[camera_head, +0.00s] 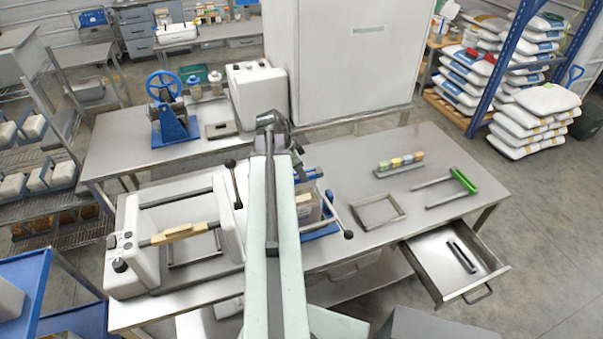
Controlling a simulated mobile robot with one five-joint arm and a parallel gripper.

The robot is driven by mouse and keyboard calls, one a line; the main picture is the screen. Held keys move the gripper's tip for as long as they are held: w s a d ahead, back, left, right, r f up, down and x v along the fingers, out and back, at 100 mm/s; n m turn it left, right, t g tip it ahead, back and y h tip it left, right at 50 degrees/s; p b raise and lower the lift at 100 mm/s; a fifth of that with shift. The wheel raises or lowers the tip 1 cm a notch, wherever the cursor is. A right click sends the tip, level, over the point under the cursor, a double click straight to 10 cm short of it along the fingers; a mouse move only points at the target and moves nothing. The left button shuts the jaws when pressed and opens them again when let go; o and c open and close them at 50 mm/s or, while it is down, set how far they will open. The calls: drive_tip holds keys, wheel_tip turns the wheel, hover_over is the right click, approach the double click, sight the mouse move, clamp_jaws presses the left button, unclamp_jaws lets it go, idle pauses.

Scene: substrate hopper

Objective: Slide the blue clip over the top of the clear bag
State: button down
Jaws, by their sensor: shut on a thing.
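My arm reaches up the middle of the view, and its pale links hide much of the work area. My gripper (298,168) shows only as a dark part at the arm's right side; its fingertips are mostly hidden. It is shut on a narrow blue piece, which looks like the blue clip (312,173). Just below it, tan contents, seemingly in the clear bag (304,205), stand over a blue base (322,231), partly behind my arm. The bag's top edge is too small and covered to make out. I cannot tell whether the clip touches the bag.
A white machine with a tan-handled bar (180,232) stands left. A levered frame (336,214) is close right of the bag. An open drawer (455,268) juts out front.

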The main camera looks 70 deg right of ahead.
idle(0.4)
drive_tip(key=shift+c, duration=2.1)
unclamp_jaws()
drive_tip(key=shift+w, duration=0.1)
wheel_tip(320, 180, up, 7)
drive_tip(key=p, duration=0.7)
drive_tip(key=shift+r, duration=0.1)
